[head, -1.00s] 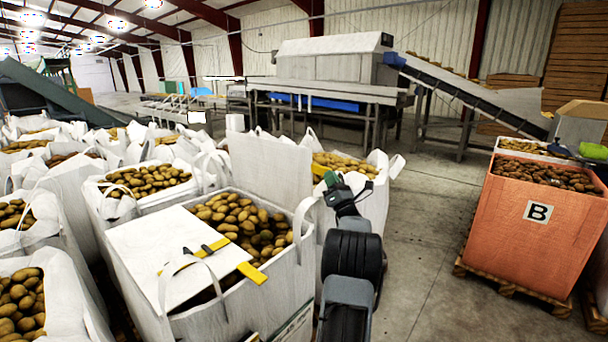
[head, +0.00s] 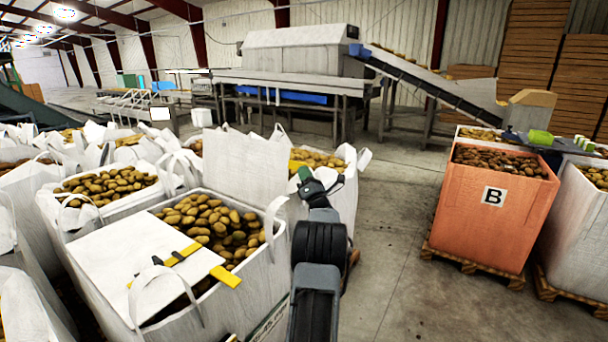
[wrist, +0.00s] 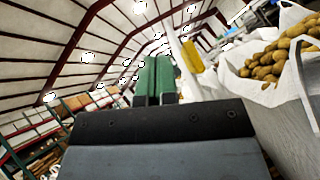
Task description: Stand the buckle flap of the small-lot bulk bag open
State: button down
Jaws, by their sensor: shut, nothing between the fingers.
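The nearest white bulk bag (head: 262,297) is full of potatoes. One white flap (head: 130,242) lies flat over its left part, with a yellow strap (head: 178,256) and a dark buckle-like piece on it; a yellow tab (head: 225,277) sticks out past its edge. A second white flap (head: 245,165) stands upright at the bag's far right side, with a yellow piece (head: 296,165) by its edge. Which one is the buckle flap I cannot tell for sure. My gripper (head: 304,176) is shut and empty, just right of the upright flap. Its green fingers (wrist: 155,78) are together in the wrist view.
Other white potato bags stand close on the left and behind. An orange bag marked B (head: 480,225) stands on a pallet at the right. A grader and an inclined conveyor (head: 430,85) stand at the back. Bare floor (head: 390,240) lies between my arm and the orange bag.

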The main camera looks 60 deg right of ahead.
jog(key=s+a+r+b, duration=0.1)
jog(key=s+a+r, duration=0.1)
jog(key=s+a, duration=0.5)
jog(key=a, duration=0.3)
jog(key=shift+s+a, duration=0.2)
jog(key=shift+a, duration=0.2)
